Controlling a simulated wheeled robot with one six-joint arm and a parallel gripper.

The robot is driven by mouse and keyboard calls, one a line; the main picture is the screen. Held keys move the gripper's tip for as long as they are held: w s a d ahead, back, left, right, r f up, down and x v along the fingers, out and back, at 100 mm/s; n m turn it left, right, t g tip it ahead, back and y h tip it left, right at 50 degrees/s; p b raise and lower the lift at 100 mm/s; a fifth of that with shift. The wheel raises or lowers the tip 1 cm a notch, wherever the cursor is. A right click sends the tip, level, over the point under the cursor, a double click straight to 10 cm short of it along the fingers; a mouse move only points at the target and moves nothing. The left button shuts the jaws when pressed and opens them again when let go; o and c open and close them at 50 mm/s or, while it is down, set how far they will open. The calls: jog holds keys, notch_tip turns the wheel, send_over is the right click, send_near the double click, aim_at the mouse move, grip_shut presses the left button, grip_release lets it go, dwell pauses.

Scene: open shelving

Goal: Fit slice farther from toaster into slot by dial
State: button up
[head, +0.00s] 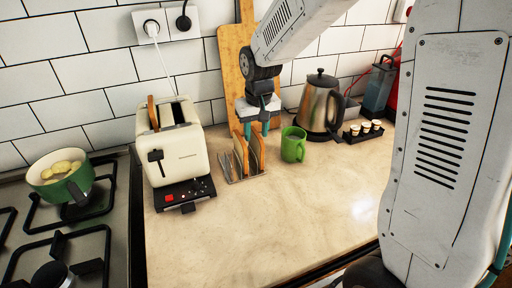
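The cream toaster (185,155) stands left of centre, its control panel (186,192) with a red button facing front. A brown slice (152,112) sticks up from its left slot; its right slot (180,113) looks dark and empty. A metal rack (240,178) stands right of the toaster, holding one slice (240,150) nearer the toaster and another slice (258,152) farther from it. My gripper (257,129) points down over the rack. Its teal fingers are apart, at either side of the farther slice's top; contact is not clear.
A green mug (294,145) stands close to the rack's right. Behind it are a kettle (321,104), a dark tray (363,131) with small cups, and a wooden board (232,65) against the wall. A green pot (62,178) sits on the hob. The front counter is clear.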

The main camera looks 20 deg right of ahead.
notch_tip(320, 180, down, 2)
jog(key=shift+w+f, duration=0.15)
grip_shut()
